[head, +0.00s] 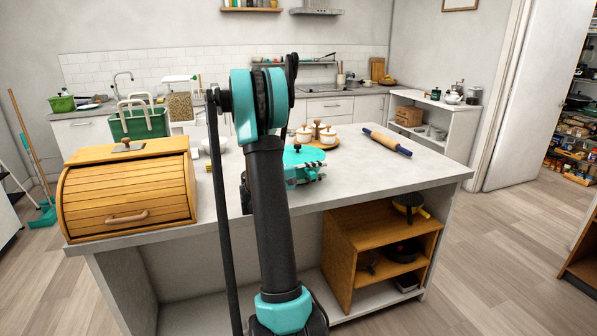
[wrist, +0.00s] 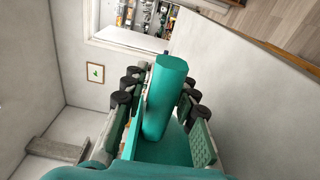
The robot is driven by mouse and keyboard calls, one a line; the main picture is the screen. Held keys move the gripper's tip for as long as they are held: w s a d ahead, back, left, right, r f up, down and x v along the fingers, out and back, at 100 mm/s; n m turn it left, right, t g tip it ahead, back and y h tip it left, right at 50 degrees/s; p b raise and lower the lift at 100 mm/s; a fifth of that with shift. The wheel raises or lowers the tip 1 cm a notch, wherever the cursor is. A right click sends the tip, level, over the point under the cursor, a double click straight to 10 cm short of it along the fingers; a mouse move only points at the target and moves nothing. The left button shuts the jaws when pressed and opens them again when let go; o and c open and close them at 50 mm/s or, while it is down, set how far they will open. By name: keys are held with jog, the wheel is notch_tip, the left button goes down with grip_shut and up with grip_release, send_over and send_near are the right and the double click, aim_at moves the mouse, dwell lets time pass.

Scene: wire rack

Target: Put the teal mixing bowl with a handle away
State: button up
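In the wrist view a teal cylinder (wrist: 164,100), which looks like the mixing bowl's handle, lies between the two fingers of my gripper (wrist: 160,82). The fingers are close on both sides, with a thin gap seeming to show on the left; I cannot tell whether they press on it. Teal surface also fills the low part of that view, and I cannot tell bowl from gripper body there. In the head view my gripper (head: 308,175) is over the island counter, partly behind my arm. A teal round shape sits at it; the bowl's full outline is not clear.
The island counter (head: 400,170) holds a wooden bread box (head: 125,195), a green basket (head: 140,122), white lidded pots (head: 327,135) and a rolling pin (head: 387,142). A wooden shelf unit (head: 345,255) with pans stands below. Counter space at the right is clear.

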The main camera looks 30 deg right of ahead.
grip_shut()
dwell(0.3)
